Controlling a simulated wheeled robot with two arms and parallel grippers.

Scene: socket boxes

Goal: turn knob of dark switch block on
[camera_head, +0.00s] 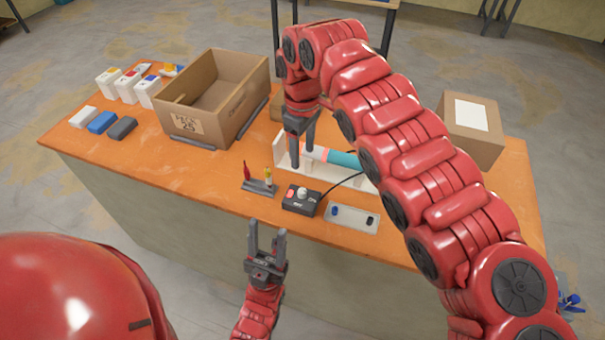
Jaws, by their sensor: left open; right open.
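The dark switch block (301,200) sits near the front edge of the orange table, with a pale knob (302,192) on top and a reddish patch at its left. A black cable runs from it up to the right. The knob's setting is too small to read. My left gripper (267,241) is open and empty, in front of the table edge, below and left of the block. My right gripper (301,155) is open, pointing down above the white rack behind the block. It is apart from the block. Whether anything stands between its fingers is hard to tell.
A teal cylinder (344,160) lies on the white rack (312,171). A small grey stand (260,187) with red and yellow tools is left. An open cardboard box (214,97) stands farther back.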

